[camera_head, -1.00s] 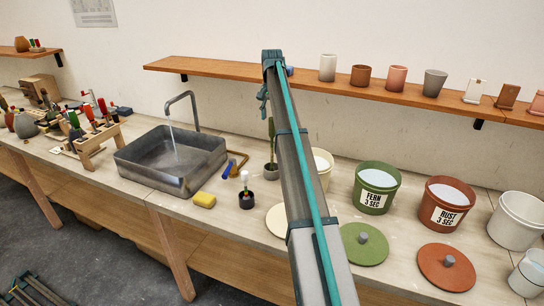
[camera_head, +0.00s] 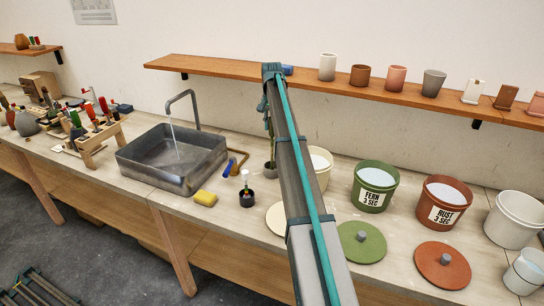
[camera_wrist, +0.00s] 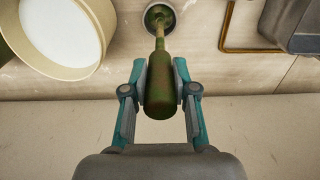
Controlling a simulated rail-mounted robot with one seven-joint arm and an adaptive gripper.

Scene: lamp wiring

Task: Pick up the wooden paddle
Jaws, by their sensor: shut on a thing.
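The wooden paddle's handle (camera_wrist: 159,98), stained green, stands between my gripper's fingers (camera_wrist: 160,72) in the wrist view. The gripper is shut on the handle, with one finger pad on each side.
A cream bucket of pale liquid (camera_wrist: 92,62) is close beside the holder. A green FERN bucket (camera_head: 373,188) and a rust RUST bucket (camera_head: 444,204) stand to the right. A metal sink (camera_head: 172,172) with running water is left. A shelf (camera_head: 300,82) hangs above.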

